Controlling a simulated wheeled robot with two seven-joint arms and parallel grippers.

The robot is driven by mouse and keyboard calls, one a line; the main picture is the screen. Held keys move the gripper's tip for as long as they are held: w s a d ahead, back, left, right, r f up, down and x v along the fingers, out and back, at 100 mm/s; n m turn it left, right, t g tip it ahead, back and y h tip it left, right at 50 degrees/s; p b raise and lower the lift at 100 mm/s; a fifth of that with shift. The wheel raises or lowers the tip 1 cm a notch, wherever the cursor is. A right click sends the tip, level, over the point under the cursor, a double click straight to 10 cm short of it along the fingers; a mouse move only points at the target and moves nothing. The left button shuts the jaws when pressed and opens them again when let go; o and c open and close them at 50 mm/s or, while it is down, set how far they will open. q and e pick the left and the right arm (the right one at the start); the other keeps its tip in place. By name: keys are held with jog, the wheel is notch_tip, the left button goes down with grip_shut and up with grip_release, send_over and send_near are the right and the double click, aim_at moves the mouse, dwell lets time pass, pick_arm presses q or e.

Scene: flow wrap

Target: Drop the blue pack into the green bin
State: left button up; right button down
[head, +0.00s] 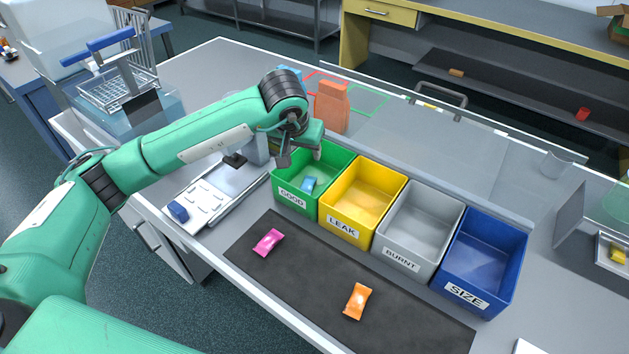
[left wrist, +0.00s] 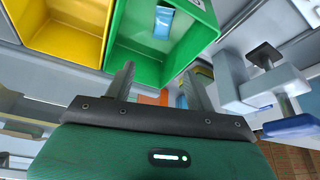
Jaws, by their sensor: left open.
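The blue pack (head: 308,184) lies inside the green bin (head: 295,200), which is labelled GOOD. In the left wrist view the blue pack (left wrist: 163,22) also shows inside the green bin (left wrist: 134,58). My left gripper (head: 301,158) is above the back left part of the green bin. Its two fingers (left wrist: 158,82) are apart with nothing between them, and the pack is clear of them. My right gripper is not in view.
Yellow (head: 342,232), grey (head: 400,256) and blue (head: 470,280) bins stand in a row right of the green one. A pink pack (head: 268,242) and an orange pack (head: 357,301) lie on the dark mat (head: 310,282). A sealing device (head: 205,192) stands left.

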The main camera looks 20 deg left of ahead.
pick_arm(q)
jog(key=v, duration=0.8)
jog(key=shift+b, duration=0.4)
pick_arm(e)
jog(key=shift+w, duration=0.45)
pick_arm(q)
jog(key=shift+r, duration=0.1)
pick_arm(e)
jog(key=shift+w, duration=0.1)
